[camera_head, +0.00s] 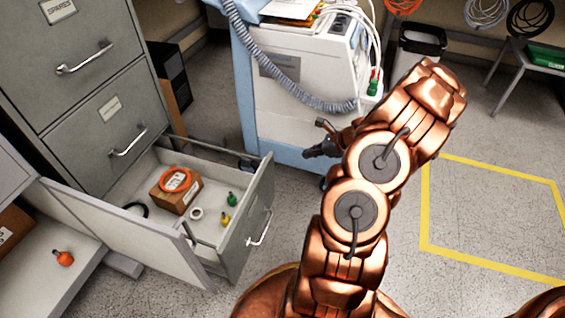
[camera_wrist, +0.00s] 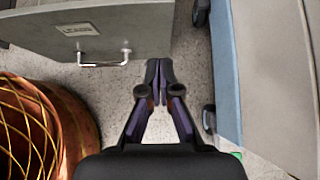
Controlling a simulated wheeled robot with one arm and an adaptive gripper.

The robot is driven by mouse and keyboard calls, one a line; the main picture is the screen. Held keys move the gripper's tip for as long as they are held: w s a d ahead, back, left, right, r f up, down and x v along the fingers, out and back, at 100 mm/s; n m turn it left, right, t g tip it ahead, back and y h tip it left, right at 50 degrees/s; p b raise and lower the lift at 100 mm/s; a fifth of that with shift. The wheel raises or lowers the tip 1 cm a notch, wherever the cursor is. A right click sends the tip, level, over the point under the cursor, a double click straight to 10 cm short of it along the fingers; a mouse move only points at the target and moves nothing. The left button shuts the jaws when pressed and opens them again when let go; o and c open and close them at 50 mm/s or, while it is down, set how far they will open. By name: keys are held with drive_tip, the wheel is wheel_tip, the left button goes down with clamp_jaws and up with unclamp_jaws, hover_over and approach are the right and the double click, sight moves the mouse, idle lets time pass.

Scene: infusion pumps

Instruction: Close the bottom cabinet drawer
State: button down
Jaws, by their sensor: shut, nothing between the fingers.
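The bottom cabinet drawer (camera_head: 250,212) is pulled out from the grey filing cabinet (camera_head: 80,120). Inside it are a cardboard box with an orange ring (camera_head: 176,190), a white ring and small green and yellow items. Its front, with a label and a metal handle (camera_wrist: 103,58), shows at the upper left of the wrist view. My gripper (camera_wrist: 158,65) is shut and empty, just right of the drawer front in that view. In the head view my gripper (camera_head: 312,152) is partly hidden behind my arm, to the right of the drawer and apart from its handle.
A white and blue cart (camera_head: 290,95) with a coiled hose stands behind my gripper. Yellow-taped floor (camera_head: 490,215) at right is clear.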

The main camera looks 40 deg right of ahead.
sight(271, 161)
drive_tip(key=shift+w+a+r+b+x, duration=0.25)
drive_tip(key=shift+b+x, duration=0.65)
drive_tip(key=shift+x, duration=1.25)
drive_tip(key=shift+w+r+b+x, duration=0.35)
drive_tip(key=shift+b+x, duration=0.6)
drive_tip(key=shift+x, duration=1.2)
drive_tip(key=shift+w+a+r+b+x, duration=0.25)
drive_tip(key=shift+b+x, duration=0.65)
drive_tip(key=shift+x, duration=1.25)
drive_tip(key=shift+s+d+r, duration=0.1)
